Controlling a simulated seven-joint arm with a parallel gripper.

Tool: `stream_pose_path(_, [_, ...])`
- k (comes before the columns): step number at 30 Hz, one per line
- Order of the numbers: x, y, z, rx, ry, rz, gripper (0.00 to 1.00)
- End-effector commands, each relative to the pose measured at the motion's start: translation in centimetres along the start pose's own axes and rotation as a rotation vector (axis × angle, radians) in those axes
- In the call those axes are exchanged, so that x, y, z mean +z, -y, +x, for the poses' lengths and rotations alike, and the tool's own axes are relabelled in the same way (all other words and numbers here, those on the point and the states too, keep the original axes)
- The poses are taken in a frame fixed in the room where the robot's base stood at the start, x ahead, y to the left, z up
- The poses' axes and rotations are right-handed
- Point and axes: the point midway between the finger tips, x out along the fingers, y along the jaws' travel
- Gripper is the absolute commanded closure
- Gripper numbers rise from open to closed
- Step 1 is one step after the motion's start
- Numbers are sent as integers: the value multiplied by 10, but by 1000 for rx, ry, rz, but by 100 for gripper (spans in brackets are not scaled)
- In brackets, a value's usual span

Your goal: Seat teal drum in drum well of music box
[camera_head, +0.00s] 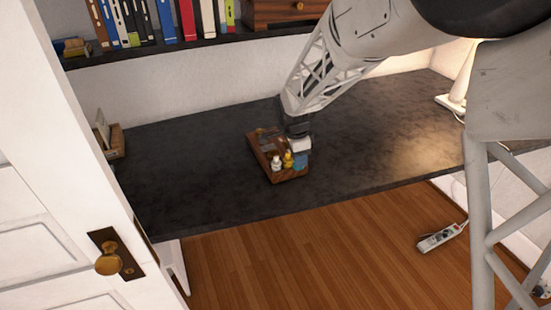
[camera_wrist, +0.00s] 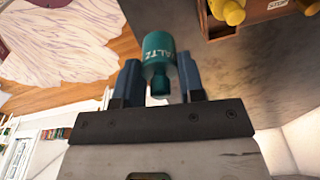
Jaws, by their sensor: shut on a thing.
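The teal drum (camera_wrist: 158,52) is a small cylinder with pale lettering and a narrower stub at its lower end in the wrist view. My gripper (camera_wrist: 160,82) is shut on it, with a blue finger on each side. In the head view my gripper (camera_head: 300,158) is at the right side of the music box (camera_head: 289,177), and the drum cannot be told from the blue fingers there. The brown wooden music box also shows at the top right of the wrist view (camera_wrist: 222,30), apart from the drum. Its drum well cannot be made out.
A yellow figure (camera_head: 288,159) and a pale figure (camera_head: 276,163) stand on the box's near side. The dark desk (camera_head: 205,175) is clear around the box. A lamp (camera_head: 455,100) stands right, and a small wooden holder (camera_head: 110,140) stands left.

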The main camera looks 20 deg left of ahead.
Motion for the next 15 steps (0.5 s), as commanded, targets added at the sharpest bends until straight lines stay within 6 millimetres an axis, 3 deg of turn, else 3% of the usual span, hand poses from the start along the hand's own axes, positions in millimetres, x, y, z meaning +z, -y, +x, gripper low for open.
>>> stream_pose_path(9, [24, 86, -23, -2, 0, -5, 89])
stream_pose_path(15, [36, 125, -35, -2, 1, -6, 89])
